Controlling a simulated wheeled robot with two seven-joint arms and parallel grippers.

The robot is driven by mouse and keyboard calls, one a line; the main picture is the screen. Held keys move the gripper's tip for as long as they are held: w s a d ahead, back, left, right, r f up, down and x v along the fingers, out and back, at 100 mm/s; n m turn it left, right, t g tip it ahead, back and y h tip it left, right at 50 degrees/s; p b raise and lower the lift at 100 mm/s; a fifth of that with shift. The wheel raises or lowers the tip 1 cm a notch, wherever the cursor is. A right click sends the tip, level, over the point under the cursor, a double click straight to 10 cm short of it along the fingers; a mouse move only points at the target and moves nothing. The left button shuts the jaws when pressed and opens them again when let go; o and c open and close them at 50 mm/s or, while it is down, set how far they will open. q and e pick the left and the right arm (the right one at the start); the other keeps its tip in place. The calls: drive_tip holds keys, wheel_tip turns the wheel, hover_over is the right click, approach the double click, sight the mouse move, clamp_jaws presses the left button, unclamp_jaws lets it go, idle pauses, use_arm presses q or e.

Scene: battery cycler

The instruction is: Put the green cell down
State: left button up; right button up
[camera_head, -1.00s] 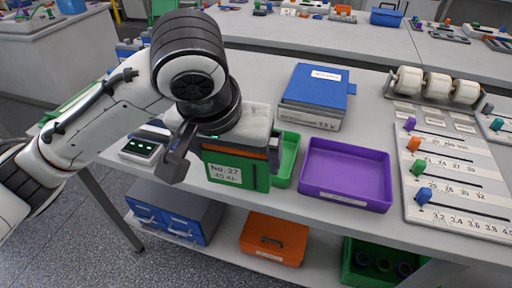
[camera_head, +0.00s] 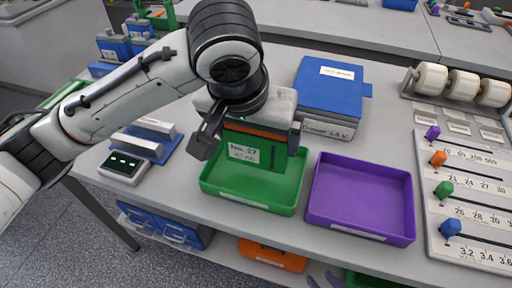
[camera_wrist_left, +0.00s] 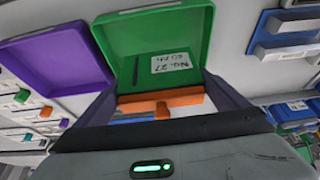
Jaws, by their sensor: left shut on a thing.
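The green cell (camera_head: 252,152), with an orange band near its top and a white label reading No. 27, 40 Ah, is upright in my left gripper (camera_head: 250,130). The gripper's two fingers are shut on its sides. The cell is over the green tray (camera_head: 249,202), and its lower part overlaps the tray's inside. I cannot tell whether it touches the tray floor. In the left wrist view, the cell's orange band (camera_wrist_left: 160,103) lies between the fingers, with the green tray (camera_wrist_left: 150,32) beyond. My right gripper is not in view.
An empty purple tray (camera_head: 360,198) stands just right of the green one. A blue-topped box (camera_head: 330,90) is behind. A small meter with a lit display (camera_head: 124,166) is at left. A slider panel (camera_head: 470,200) and white rolls (camera_head: 463,84) are at right.

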sight(254, 144)
use_arm(q)
wheel_tip(254, 144, down, 3)
drive_tip(key=shift+f, duration=0.1)
use_arm(e)
drive_tip(key=shift+w+r, duration=0.15)
drive_tip(key=shift+w, duration=0.3)
use_arm(q)
drive_tip(key=o, duration=1.3)
drive_tip(key=shift+f, duration=0.15)
drive_tip(key=shift+r, duration=0.4)
drive_tip(key=p+v, duration=0.1)
drive_tip(key=v, duration=1)
drive_tip(key=shift+s+r, duration=0.2)
use_arm(e)
drive_tip(key=shift+s+r, duration=0.15)
drive_tip(key=shift+r, duration=0.55)
